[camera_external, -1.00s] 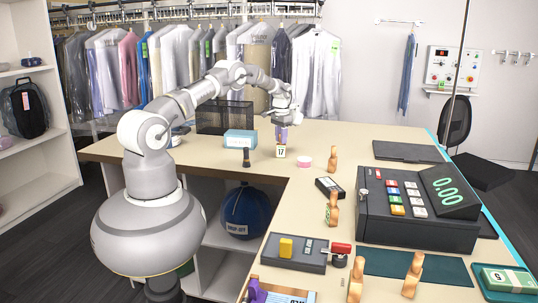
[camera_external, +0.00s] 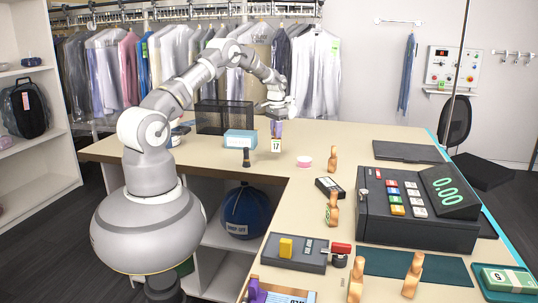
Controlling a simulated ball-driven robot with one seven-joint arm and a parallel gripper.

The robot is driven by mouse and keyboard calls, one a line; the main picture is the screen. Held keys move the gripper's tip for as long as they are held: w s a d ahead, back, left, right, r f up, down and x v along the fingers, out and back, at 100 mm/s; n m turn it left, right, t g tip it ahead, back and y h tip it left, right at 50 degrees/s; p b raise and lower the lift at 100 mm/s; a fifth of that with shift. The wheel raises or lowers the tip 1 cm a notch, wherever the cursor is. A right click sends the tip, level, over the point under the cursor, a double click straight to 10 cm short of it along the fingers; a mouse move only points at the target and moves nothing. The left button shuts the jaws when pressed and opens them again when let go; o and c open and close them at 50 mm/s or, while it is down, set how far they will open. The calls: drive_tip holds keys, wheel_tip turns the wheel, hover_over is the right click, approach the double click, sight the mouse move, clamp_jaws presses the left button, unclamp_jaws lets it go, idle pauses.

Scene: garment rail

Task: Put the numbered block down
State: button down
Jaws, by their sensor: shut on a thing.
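The numbered block (camera_external: 276,145) is a small white block with a dark "17" on its face and a yellowish lower edge. It hangs upright below my gripper (camera_external: 276,135), over the back part of the beige counter (camera_external: 330,140). My gripper points down and is shut on the block, with a purple part showing between the white hand and the block. The block's underside is hidden, and the gap between it and the counter is hard to judge.
A light blue box (camera_external: 240,140) and a small dark bottle (camera_external: 246,158) stand to the left. A pink-and-white round dish (camera_external: 304,162) and a copper-coloured figure (camera_external: 333,159) are to the right. A black mesh basket (camera_external: 222,118) stands behind; a cash register (camera_external: 420,210) fills the right.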

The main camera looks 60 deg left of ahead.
drive_tip(key=s+d+r, duration=0.1)
drive_tip(key=s+d, duration=0.4)
drive_tip(key=s, duration=0.6)
drive_tip(key=s+d+p, duration=0.1)
drive_tip(key=s+d, duration=0.2)
drive_tip(key=d, duration=0.6)
drive_tip(key=s+d+p, duration=0.1)
drive_tip(key=s+d, duration=0.2)
drive_tip(key=d, duration=0.7)
drive_tip(key=s+d+m, duration=0.1)
drive_tip(key=s+d, duration=1)
drive_tip(key=s, duration=0.2)
drive_tip(key=w+d+f, duration=0.2)
drive_tip(key=w, duration=0.6)
drive_tip(key=w+d+f, duration=0.2)
drive_tip(key=w, duration=0.5)
drive_tip(key=shift+w+d+f+b, duration=0.2)
drive_tip(key=shift+w+f+b, duration=0.15)
drive_tip(key=shift+b, duration=0.05)
